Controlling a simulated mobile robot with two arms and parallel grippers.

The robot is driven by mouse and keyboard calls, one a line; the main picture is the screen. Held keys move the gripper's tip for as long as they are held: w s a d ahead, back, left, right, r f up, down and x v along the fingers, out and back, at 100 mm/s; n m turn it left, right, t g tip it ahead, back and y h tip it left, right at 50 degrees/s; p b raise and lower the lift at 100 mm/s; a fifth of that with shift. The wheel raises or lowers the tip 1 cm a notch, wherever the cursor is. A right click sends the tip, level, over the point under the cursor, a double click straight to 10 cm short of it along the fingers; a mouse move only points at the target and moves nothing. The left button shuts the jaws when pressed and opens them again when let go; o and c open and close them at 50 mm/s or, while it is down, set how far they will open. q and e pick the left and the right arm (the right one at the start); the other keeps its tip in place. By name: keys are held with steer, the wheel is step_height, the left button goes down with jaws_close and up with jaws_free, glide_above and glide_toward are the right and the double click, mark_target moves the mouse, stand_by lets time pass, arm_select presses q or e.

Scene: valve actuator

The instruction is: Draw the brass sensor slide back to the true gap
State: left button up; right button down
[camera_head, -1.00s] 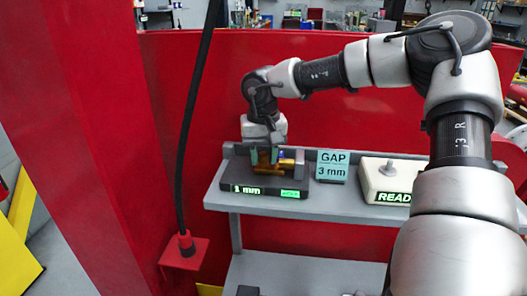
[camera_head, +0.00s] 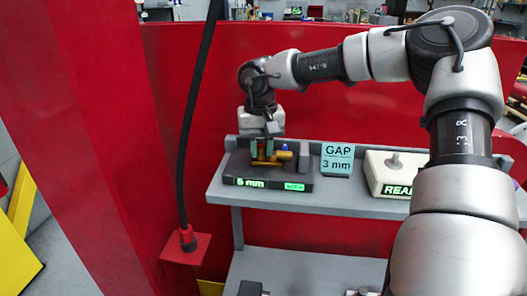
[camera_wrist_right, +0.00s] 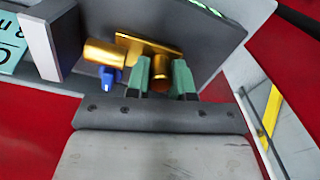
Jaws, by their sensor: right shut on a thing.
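The brass sensor slide (camera_head: 268,163) sits on the dark gauge base (camera_head: 235,167) on the grey shelf. It also shows in the wrist view as a gold plate (camera_wrist_right: 133,41) with an upright round knob (camera_wrist_right: 160,77). My right gripper (camera_head: 261,155) reaches down from above, its green fingers on either side of the knob, shut on it. A brass cylinder (camera_wrist_right: 103,53) with a blue part (camera_wrist_right: 109,77) lies beside the slide. The base's green readout (camera_head: 250,183) seems to show 5 mm; the digit is blurred. My left gripper is not in view.
A teal card (camera_head: 337,158) reading GAP 3 mm stands right of the base. A pale box (camera_head: 385,183) with a knob and a lit READ label, partly hidden by my arm, is farther right. A black cable (camera_head: 190,130) hangs at left. Red panels surround the shelf.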

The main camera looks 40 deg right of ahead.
mark_target(263, 146)
steer(key=shift+w, duration=0.1)
steer(key=c, duration=1.4)
jaws_free()
steer(key=shift+o, duration=0.7)
steer(key=shift+s+d+r, duration=0.1)
steer(key=shift+s, duration=0.2)
steer(key=shift+w+r, duration=0.15)
steer(key=shift+r, duration=0.05)
step_height(263, 146, up, 10)
steer(key=b, duration=0.3)
steer(key=shift+f, duration=0.1)
steer(key=shift+r, duration=0.3)
